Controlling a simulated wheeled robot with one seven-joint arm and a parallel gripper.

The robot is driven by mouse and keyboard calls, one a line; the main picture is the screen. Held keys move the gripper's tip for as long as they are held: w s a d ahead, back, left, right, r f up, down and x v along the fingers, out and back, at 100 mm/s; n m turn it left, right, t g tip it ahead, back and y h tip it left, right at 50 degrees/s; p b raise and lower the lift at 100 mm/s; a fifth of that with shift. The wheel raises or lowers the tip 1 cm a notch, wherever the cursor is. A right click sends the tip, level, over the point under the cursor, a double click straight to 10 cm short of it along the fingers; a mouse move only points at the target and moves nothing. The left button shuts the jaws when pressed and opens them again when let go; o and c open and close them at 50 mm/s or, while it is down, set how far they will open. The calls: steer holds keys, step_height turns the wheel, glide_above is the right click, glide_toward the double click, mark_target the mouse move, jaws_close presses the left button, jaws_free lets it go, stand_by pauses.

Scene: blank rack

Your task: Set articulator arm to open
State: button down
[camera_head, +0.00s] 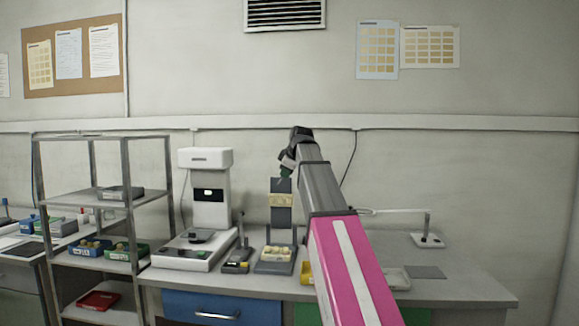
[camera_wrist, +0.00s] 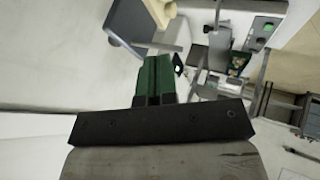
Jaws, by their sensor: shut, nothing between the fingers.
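The articulator stands on the bench in the head view, with a grey base (camera_head: 262,267) carrying a cream cast (camera_head: 276,253). Its arm (camera_head: 281,217) is a grey plate standing about upright above the base, with a cream cast across it. My gripper (camera_head: 285,174) is at the top end of this arm; I cannot tell whether they touch. In the wrist view the green fingers (camera_wrist: 154,78) are together and hold nothing. A grey plate (camera_wrist: 130,22) with a cream piece, likely the articulator arm, lies just beyond the fingertips. My arm hides some of the bench to the right.
A white machine (camera_head: 211,200) stands left of the articulator, with a small dark device (camera_head: 236,262) between them. A metal rack (camera_head: 105,198) with bins is further left. A lamp (camera_head: 428,238) and grey mat (camera_head: 425,272) are at right. Open air surrounds the articulator's top.

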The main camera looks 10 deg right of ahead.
steer(key=shift+w+d+f, duration=0.1)
steer(key=shift+w+f, duration=0.3)
steer(key=shift+w, duration=0.5)
steer(key=shift+w+d+f, duration=0.1)
steer(key=shift+w+f, duration=0.25)
steer(key=shift+w, duration=0.6)
steer(key=shift+w+d+f, duration=0.1)
steer(key=shift+w+f, duration=0.3)
steer(key=shift+w, duration=0.5)
steer(key=shift+w+d+r, duration=0.1)
steer(key=shift+w+d, duration=0.15)
steer(key=shift+w, duration=0.5)
steer(key=shift+s+a, duration=0.1)
steer(key=shift+s, duration=0.1)
